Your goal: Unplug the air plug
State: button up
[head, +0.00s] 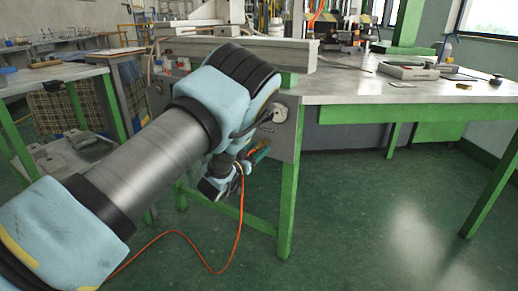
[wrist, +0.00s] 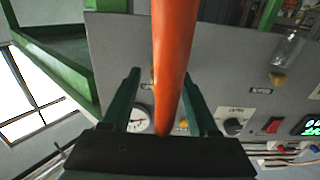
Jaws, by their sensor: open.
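An orange air hose (wrist: 175,50) runs down the middle of the wrist view, close to the camera, and ends between the fingers of my gripper (wrist: 162,85). The fingers stand apart, one on each side of the hose. The air plug itself is hidden or cannot be told from the hose. The grey control panel (wrist: 112,62) lies behind the fingers. In the head view my gripper (head: 259,155) is at the panel under the bench, partly hidden by my arm. The orange hose (head: 240,215) hangs below it and loops across the floor.
The panel carries a round gauge (wrist: 138,120), a black knob (wrist: 233,127), a red switch (wrist: 272,125) and a green display (wrist: 311,126). A green bench leg (head: 288,195) stands just right of my gripper. The green floor (head: 370,220) at the right is clear.

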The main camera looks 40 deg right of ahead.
aim_at(255, 150)
jog(key=shift+c, duration=0.2)
dwell(0.8)
grip_shut()
dwell(1.2)
jog(key=shift+a, duration=0.1)
jog(key=shift+p+v, duration=0.5)
jog(key=shift+v, duration=2.4)
